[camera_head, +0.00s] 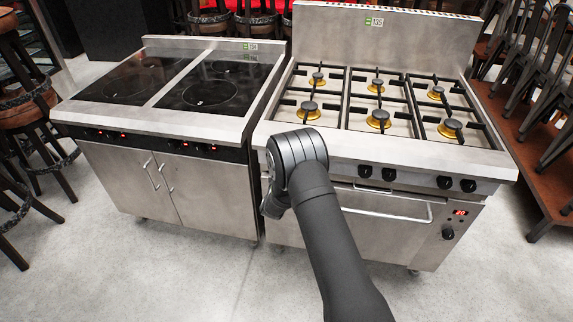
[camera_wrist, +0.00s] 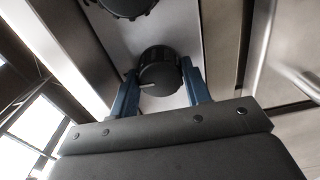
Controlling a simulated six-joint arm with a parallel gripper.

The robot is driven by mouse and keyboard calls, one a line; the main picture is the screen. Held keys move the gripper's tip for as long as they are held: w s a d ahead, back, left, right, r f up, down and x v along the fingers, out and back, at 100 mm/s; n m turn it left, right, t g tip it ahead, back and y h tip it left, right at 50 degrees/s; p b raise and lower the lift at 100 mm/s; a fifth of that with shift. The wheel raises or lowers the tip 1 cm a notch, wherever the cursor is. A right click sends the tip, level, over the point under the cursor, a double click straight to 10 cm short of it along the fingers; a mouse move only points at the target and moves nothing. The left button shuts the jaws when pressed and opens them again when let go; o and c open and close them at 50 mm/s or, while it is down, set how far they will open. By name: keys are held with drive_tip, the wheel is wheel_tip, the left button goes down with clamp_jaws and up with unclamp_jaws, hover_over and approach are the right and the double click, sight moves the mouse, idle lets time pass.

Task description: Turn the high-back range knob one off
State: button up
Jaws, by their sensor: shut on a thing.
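The high-back range (camera_head: 380,35) stands on the right in the head view, a steel gas range with several burners. Black round knobs line its front panel, such as a front knob (camera_head: 365,171); the panel's left end is hidden behind my arm. In the wrist view a black range knob (camera_wrist: 160,75) with a pale pointer mark, pointing toward picture left, sits between the two blue fingers of my gripper (camera_wrist: 158,70). The fingers are shut on its sides. A second black knob (camera_wrist: 128,7) shows at the top edge. The head view hides the fingertips.
A cooktop unit with dark glass plates (camera_head: 212,88) stands close on the left. The range's oven handle (camera_head: 390,214) juts out below the knobs, with a red display (camera_head: 460,212) at right. Stools stand at far left, stacked chairs at far right. Floor in front is clear.

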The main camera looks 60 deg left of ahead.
idle(0.4)
drive_tip(key=o, duration=1)
drive_tip(key=v, duration=1.7)
drive_tip(key=shift+s+d+r, duration=0.1)
drive_tip(key=shift+s+d, duration=0.05)
drive_tip(key=x, duration=1.7)
